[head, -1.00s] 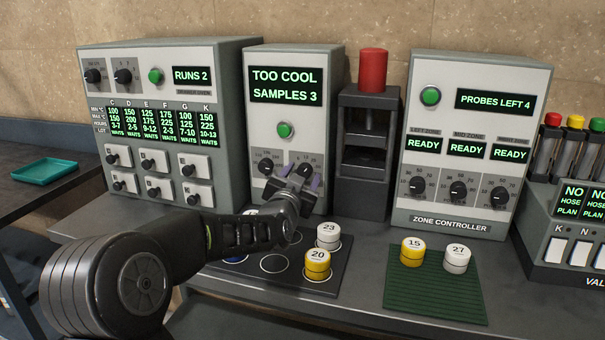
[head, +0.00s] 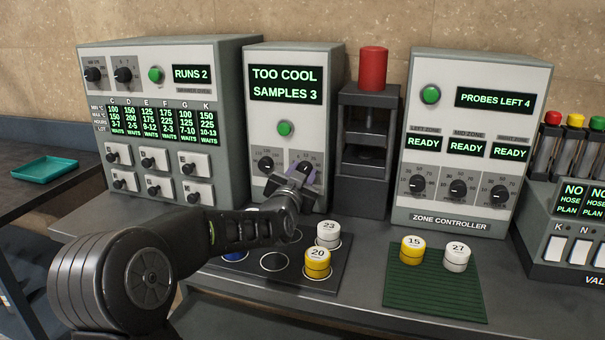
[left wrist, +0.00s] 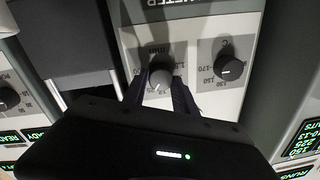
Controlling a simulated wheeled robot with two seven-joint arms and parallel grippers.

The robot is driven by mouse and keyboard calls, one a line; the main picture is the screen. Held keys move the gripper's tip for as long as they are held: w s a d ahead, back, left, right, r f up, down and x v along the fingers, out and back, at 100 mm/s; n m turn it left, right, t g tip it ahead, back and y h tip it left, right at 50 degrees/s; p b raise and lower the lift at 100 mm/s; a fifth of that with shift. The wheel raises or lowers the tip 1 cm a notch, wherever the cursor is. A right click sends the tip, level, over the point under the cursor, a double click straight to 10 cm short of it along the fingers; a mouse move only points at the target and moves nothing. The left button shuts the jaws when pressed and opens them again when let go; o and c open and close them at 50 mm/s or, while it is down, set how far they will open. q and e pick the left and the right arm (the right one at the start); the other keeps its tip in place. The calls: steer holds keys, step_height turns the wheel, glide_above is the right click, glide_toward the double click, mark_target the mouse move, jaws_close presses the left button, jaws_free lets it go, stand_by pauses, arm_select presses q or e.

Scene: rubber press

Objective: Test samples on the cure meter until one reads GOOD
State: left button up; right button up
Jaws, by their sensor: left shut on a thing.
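The cure meter (head: 265,130) stands at the back, and its display (head: 286,85) reads TOO COOL, SAMPLES 3. It has a green button (head: 285,128) and two dials below. My left gripper (head: 302,173) is at its right-hand dial, partly hiding it. In the left wrist view the fingers are shut on that dial (left wrist: 160,80), marked MIN; the °C dial (left wrist: 229,71) is beside it, free. Samples 23 (head: 328,232) and 20 (head: 317,263) stand on the dark tray (head: 245,265); samples 15 (head: 412,250) and 27 (head: 457,257) stand on the green mat (head: 435,295). My right gripper is not in view.
A press with a red top (head: 372,70) stands right of the meter. The zone controller (head: 470,140) is farther right and an oven cabinet (head: 160,130) is left. A teal tray (head: 45,170) lies on the far left table. My left arm covers part of the dark tray.

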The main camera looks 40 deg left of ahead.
arm_select(q)
jaws_close()
steer(key=n+b, duration=0.3)
steer(key=shift+f+b, duration=0.15)
steer(key=shift+b, duration=0.25)
steer(key=n+b, duration=0.3)
steer(key=n, duration=0.1)
steer(key=shift+a, duration=0.1)
steer(key=n+b, duration=0.2)
steer(key=n, duration=0.1)
steer(key=shift+h+b, duration=0.3)
steer(key=shift+b, duration=0.05)
steer(key=shift+a+r+n+b, duration=0.15)
steer(key=shift+n+b, duration=0.75)
steer(key=shift+n, duration=1)
steer(key=o, duration=1.1)
jaws_free()
steer(key=shift+o, duration=0.2)
steer(key=shift+s, duration=0.15)
